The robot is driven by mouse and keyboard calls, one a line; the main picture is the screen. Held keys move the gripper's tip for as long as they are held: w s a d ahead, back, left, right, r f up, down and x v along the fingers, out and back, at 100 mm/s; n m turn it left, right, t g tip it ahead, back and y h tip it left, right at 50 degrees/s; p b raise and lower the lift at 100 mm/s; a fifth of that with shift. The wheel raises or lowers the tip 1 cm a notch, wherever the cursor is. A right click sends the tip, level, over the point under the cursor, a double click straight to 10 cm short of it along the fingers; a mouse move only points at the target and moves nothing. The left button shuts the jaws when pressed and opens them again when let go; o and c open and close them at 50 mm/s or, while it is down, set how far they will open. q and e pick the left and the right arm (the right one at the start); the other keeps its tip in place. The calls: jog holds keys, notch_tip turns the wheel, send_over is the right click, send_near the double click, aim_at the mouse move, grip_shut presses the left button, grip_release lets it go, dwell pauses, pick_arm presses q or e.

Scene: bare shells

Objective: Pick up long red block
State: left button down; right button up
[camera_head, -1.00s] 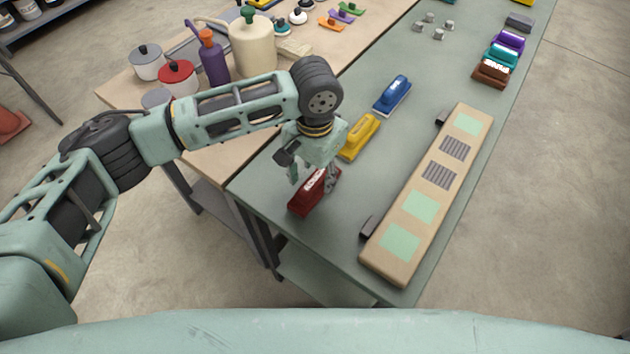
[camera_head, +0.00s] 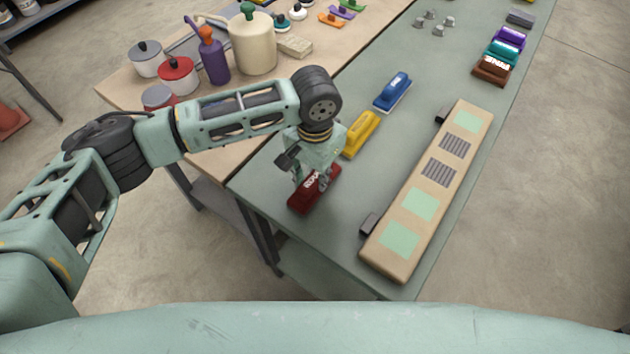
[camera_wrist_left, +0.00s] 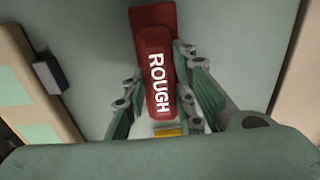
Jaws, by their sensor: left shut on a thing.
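The long red block (camera_head: 313,191) lies on the green-grey table near its front left corner. In the left wrist view the red block (camera_wrist_left: 157,75) has a raised grip marked "ROUGH" in white. My left gripper (camera_head: 312,180) is down at the block, with its fingers (camera_wrist_left: 158,105) on both sides of the raised grip, shut on it. The block appears to be still on the table. My right gripper is not in view.
A yellow block (camera_head: 361,134) and a blue block (camera_head: 393,92) lie behind the red one. A long wooden board (camera_head: 428,193) with green and grey patches lies to the right. Pots and bottles stand on the wooden table (camera_head: 130,93) at left.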

aim_at(315, 176)
pick_arm(q)
jog(key=shift+r, duration=0.3)
notch_tip(315, 176, up, 3)
jog(key=shift+r+b, duration=0.2)
jog(key=shift+b, duration=0.35)
jog(key=w+d+r+b, duration=0.3)
jog(key=w+d+r, duration=0.4)
jog(key=d, duration=0.1)
jog(key=shift+w+d, duration=0.35)
jog(key=shift+d, duration=0.05)
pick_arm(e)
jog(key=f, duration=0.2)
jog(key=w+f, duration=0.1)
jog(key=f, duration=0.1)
